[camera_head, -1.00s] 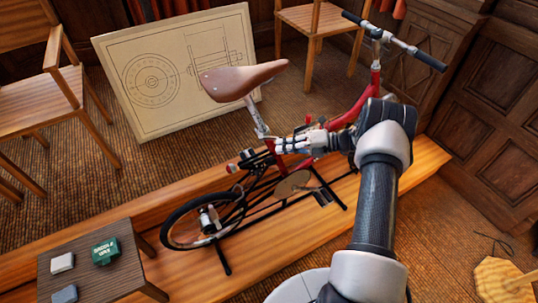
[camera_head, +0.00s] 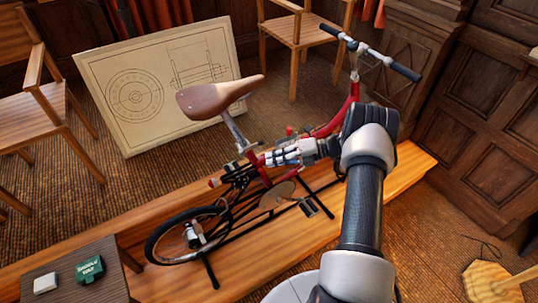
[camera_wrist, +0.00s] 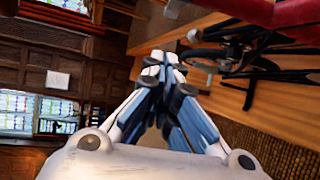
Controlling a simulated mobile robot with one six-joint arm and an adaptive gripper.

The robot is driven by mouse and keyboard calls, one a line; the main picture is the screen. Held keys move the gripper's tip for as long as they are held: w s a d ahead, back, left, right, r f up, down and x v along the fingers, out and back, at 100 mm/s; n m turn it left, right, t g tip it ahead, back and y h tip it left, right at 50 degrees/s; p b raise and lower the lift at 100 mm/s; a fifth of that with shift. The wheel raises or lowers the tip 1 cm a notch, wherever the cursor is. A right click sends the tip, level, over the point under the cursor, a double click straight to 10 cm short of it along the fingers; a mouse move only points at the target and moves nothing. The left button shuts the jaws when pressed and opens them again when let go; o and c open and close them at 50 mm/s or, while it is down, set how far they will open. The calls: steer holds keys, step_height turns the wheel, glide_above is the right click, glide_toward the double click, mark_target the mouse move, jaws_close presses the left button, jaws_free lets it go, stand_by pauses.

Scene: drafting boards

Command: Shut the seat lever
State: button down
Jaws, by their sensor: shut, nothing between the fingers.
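A red bicycle (camera_head: 332,124) with a brown saddle (camera_head: 220,95) stands on a wooden platform. The silver seat post (camera_head: 234,128) runs down from the saddle to a clamp (camera_head: 245,147) at the top of the frame. The seat lever is too small to make out clearly at this clamp. My gripper (camera_head: 268,158) is shut and empty, just right of and slightly below the clamp in the head view. I cannot tell if it touches the frame. In the wrist view my gripper (camera_wrist: 163,65) has its fingertips together, with part of the bicycle (camera_wrist: 225,55) beyond at upper right.
A drawing board (camera_head: 150,90) leans behind the bicycle. Wooden chairs (camera_head: 45,130) stand at the left and back. A small dark table (camera_head: 62,296) at lower left holds a green box (camera_head: 89,270) and a white block (camera_head: 45,283). Panelled wall (camera_head: 480,130) closes the right side.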

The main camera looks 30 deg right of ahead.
steer(key=d+r, duration=0.2)
steer(key=d, duration=0.6)
steer(key=shift+w, duration=0.35)
steer(key=shift+r, duration=0.1)
steer(key=s+a+r+n+g+h, duration=0.3)
steer(key=s+a+r+n, duration=0.1)
steer(key=a+r+n, duration=0.6)
steer(key=s+a+r+n+g+h, duration=0.2)
steer(key=s+a+r+n+h, duration=0.2)
steer(key=a+r+n, duration=0.7)
steer(key=s+a+r+n+t+h, duration=0.1)
steer(key=s+r+n+h, duration=0.1)
steer(key=s+n, duration=0.7)
steer(key=s+a+r+n+t+h, duration=0.2)
steer(key=s+n+h, duration=0.2)
steer(key=s+n, duration=0.5)
steer(key=shift+s+r, duration=0.2)
steer(key=shift+s, duration=2.35)
